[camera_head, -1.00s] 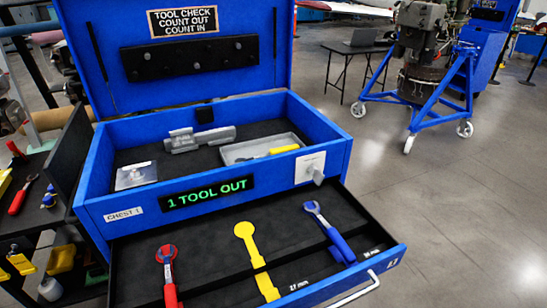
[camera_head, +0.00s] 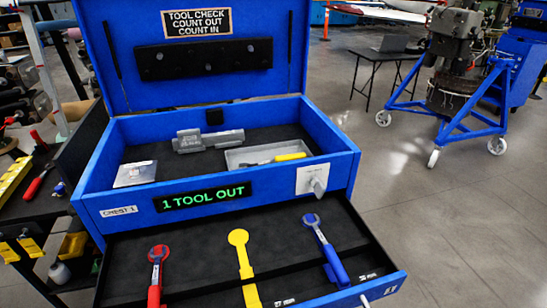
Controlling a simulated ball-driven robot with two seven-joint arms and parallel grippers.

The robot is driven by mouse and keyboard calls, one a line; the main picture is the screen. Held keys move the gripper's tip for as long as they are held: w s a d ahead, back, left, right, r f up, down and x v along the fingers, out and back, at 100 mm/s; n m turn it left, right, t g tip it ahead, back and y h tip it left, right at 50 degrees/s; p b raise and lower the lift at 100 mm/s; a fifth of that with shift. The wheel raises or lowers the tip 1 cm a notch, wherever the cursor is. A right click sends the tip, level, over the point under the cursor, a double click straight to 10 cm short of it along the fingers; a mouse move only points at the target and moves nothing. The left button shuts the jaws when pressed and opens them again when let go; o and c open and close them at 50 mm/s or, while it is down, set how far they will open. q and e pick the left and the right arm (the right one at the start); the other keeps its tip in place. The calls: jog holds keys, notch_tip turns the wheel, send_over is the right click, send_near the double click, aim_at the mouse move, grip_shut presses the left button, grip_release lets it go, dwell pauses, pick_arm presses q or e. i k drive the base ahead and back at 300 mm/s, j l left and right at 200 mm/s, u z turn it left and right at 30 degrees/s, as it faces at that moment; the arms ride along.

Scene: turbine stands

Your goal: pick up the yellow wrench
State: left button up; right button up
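No loose yellow wrench can be made out for certain. In the open drawer (camera_head: 200,258) of the blue tool chest, a flat, plain yellow wrench shape (camera_head: 244,265) lies between a red-handled wrench (camera_head: 156,275) and a blue-handled wrench (camera_head: 326,250). It shows no metal head and looks like an empty marked slot. A yellow-handled tool (camera_head: 290,157) lies in the grey tray (camera_head: 236,158) in the chest's top; its kind is unclear. The chest's sign (camera_head: 202,197) reads "1 TOOL OUT". Neither of my grippers is in view.
The chest's lid (camera_head: 110,70) stands open. A grey metal tool (camera_head: 208,140) lies in the top compartment. A dark cart at left holds red-handled tools (camera_head: 38,182) and a yellow bar (camera_head: 14,178). A blue wheeled stand (camera_head: 455,128) is at right. The floor (camera_head: 450,220) between is clear.

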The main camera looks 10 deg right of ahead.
aim_at(283, 158)
jog(key=l+u, duration=0.25)
jog(key=l, duration=0.2)
jog(key=i+l+u, duration=0.1)
jog(key=l+u, duration=0.15)
jog(key=l, duration=0.2)
jog(key=l+u, duration=0.25)
jog(key=l, duration=0.2)
jog(key=l+u, duration=0.25)
jog(key=l, duration=0.2)
jog(key=k+l+u, duration=0.25)
jog(key=l, duration=0.2)
jog(key=l+u, duration=0.25)
jog(key=l, duration=0.2)
jog(key=k+l+u, duration=0.25)
jog(key=l+u, duration=0.25)
jog(key=l, duration=0.15)
jog(key=l+u, duration=0.25)
jog(key=l, duration=0.2)
jog(key=l+u, duration=0.2)
jog(key=l, duration=0.2)
jog(key=k+l+u, duration=0.1)
jog(key=l+u, duration=0.15)
jog(key=l, duration=0.15)
jog(key=k+l+u, duration=0.1)
jog(key=l+u, duration=0.15)
jog(key=k+l+u, duration=0.25)
jog(key=l, duration=0.25)
jog(key=l+u, duration=0.25)
jog(key=k+l, duration=0.05)
jog(key=l, duration=0.05)
